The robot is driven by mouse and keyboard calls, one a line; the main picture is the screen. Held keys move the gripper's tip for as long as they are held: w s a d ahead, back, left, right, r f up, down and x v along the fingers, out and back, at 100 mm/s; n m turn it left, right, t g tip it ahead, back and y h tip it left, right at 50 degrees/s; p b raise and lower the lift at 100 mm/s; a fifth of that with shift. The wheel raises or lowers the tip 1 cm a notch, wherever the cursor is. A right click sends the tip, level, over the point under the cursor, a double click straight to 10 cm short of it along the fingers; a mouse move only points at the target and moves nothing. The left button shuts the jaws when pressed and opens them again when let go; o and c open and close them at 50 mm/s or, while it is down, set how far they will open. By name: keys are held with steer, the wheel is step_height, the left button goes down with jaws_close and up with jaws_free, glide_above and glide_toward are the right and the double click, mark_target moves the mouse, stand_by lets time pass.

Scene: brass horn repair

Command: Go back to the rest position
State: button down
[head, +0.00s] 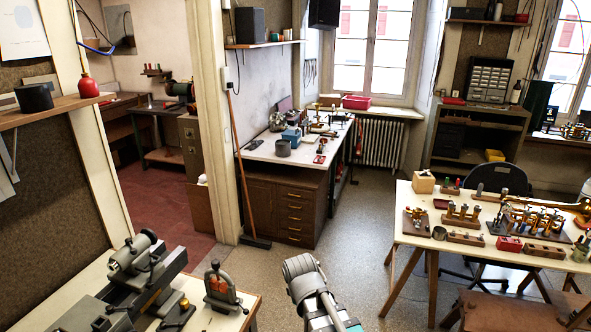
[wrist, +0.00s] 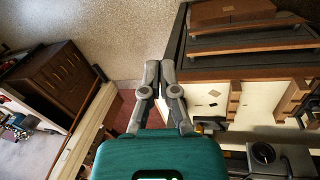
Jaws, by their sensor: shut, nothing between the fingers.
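My gripper (wrist: 159,72) is in the wrist view, its two grey fingers close together ahead of its green body. It is shut and empty, in the air, touching nothing that I can see. In the head view a grey and teal part of my arm rises from the bottom edge, over the floor between the benches. My fingertips cannot be made out there.
A lathe bench (head: 245,301) with grey machines is at lower left. A work table (head: 415,228) with brass parts and wooden blocks is at right. A broom (head: 238,160) leans by a drawer cabinet (head: 262,208). The speckled floor (head: 350,232) between them is clear.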

steer(key=s+d+f+m+g+b, duration=0.1)
steer(key=s+d+m, duration=0.1)
steer(key=d+m, duration=0.4)
steer(key=s+d+f+m+g+y+b, duration=0.1)
steer(key=s+d+m, duration=0.1)
steer(key=d+m, duration=0.3)
steer(key=d, duration=0.3)
steer(key=shift+s+d+f+m, duration=0.2)
steer(key=shift+s+f+m, duration=0.15)
steer(key=shift+s+m, duration=0.05)
steer(key=shift+a, duration=0.1)
